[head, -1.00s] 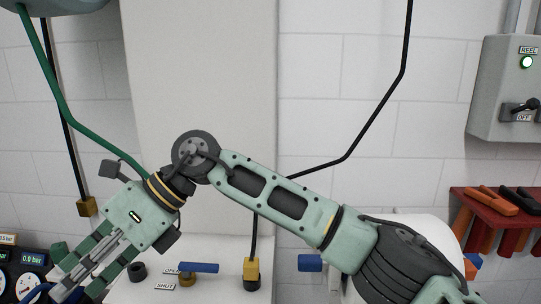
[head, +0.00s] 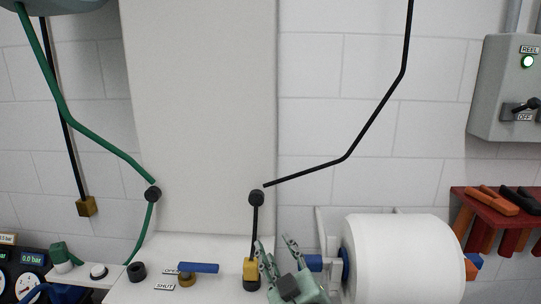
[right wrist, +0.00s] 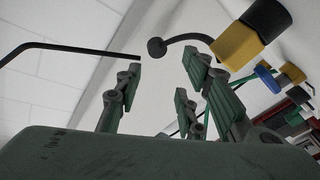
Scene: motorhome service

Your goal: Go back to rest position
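My right gripper (head: 277,262) shows at the bottom of the head view, pointing up, with its fingers spread apart and nothing between them. In the right wrist view its fingers (right wrist: 160,90) are also apart and empty. It is in front of the bench, by the yellow-and-black fitting (head: 251,270) and left of the white roll (head: 402,258). My left gripper is not in the head view.
A blue-handled valve (head: 198,268) with OPEN and SHUT labels is on the white bench (head: 135,292). Gauges (head: 30,260) are at the lower left. A REEL switch box (head: 508,90) and red tool rack (head: 500,203) are at the right. Green and black hoses run along the wall.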

